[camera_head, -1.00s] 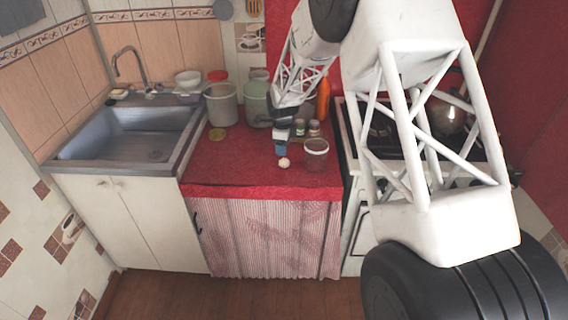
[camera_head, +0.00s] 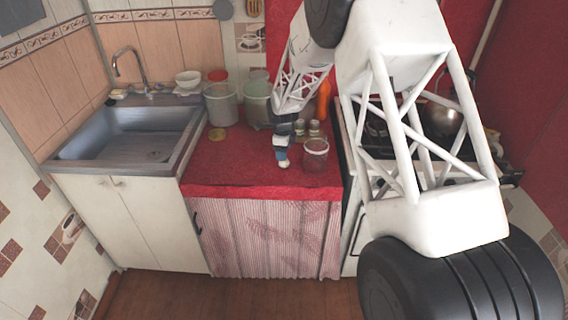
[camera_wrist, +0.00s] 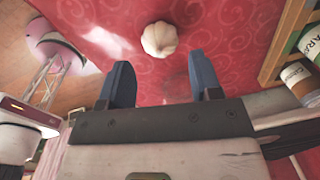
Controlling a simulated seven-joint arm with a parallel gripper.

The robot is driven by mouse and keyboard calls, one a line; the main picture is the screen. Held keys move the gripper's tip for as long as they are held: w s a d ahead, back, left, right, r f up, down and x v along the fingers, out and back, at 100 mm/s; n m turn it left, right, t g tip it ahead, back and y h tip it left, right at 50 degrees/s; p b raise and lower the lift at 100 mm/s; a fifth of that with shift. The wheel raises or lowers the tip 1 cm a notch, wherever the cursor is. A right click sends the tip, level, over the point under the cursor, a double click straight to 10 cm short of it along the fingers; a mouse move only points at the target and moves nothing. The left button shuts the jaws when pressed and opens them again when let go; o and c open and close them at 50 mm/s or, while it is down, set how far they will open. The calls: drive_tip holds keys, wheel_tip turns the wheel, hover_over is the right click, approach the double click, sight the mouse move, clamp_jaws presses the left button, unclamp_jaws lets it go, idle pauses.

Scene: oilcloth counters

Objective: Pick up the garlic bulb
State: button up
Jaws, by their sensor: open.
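The garlic bulb (camera_wrist: 159,39) is pale and whitish and lies on the red patterned oilcloth in the wrist view. It sits just beyond my fingertips, roughly centred between their lines. In the head view the garlic bulb (camera_head: 283,164) shows at the lower end of my gripper, partly hidden by it. My gripper (camera_wrist: 161,72) has two blue fingers set wide apart with nothing between them. In the head view my gripper (camera_head: 282,157) points down over the red counter. I cannot tell its exact height above the cloth.
A clear glass jar (camera_head: 316,156) stands close right of my gripper. Small spice jars (camera_head: 314,128) stand behind; a labelled jar (camera_wrist: 298,80) shows at the wrist view's right. Pots (camera_head: 221,105) stand at the back left. The sink (camera_head: 130,135) is left.

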drive_tip(key=shift+f, duration=0.1)
drive_tip(key=shift+w+d+f, duration=0.1)
drive_tip(key=shift+f, duration=1.15)
drive_tip(key=shift+d+f, duration=0.1)
drive_tip(key=shift+f, duration=1.15)
drive_tip(key=shift+c, duration=0.4)
drive_tip(key=c, duration=0.6)
